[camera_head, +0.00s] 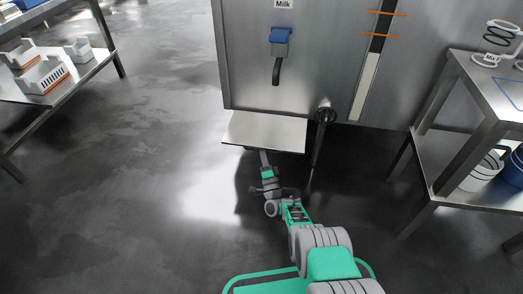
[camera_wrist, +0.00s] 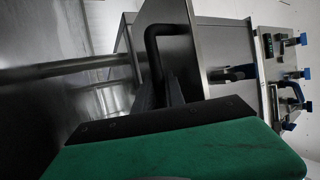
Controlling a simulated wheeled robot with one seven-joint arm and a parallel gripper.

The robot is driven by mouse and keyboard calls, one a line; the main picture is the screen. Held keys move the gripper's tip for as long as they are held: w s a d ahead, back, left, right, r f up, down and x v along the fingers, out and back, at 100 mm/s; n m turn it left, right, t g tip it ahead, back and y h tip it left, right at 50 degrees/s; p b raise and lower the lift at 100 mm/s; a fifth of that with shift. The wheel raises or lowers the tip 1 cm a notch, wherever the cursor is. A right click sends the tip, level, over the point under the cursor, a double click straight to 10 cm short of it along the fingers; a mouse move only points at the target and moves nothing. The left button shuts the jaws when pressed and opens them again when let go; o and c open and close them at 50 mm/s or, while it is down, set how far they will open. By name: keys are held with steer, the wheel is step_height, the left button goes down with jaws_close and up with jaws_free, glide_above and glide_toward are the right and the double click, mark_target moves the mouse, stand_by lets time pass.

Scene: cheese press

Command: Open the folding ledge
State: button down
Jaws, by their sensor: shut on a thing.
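The folding ledge (camera_head: 258,132) is a flat grey metal plate at the lower front of the steel Milk vat (camera_head: 245,60). It sticks out from the vat towards me and looks roughly level. My gripper (camera_head: 264,156) is at the ledge's front edge. In the wrist view, a bent black handle (camera_wrist: 152,48) stands on a grey metal panel (camera_wrist: 190,28), which appears to be the ledge. My gripper's dark fingers (camera_wrist: 168,92) are shut on this handle. The fingers partly hide the handle's near end.
A tap (camera_head: 280,42) with a blue top and a dark spout is on the vat front. A dark leg with a round knob (camera_head: 325,115) stands right of the ledge. Steel tables stand at the left (camera_head: 75,70) and right (camera_head: 440,150). The floor at left is clear.

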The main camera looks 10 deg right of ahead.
steer(key=c, duration=1.5)
jaws_free()
steer(key=shift+w+a+r, duration=0.1)
steer(key=shift+r, duration=0.05)
steer(key=shift+o, duration=0.5)
steer(key=shift+d, duration=0.2)
steer(key=shift+a, duration=0.1)
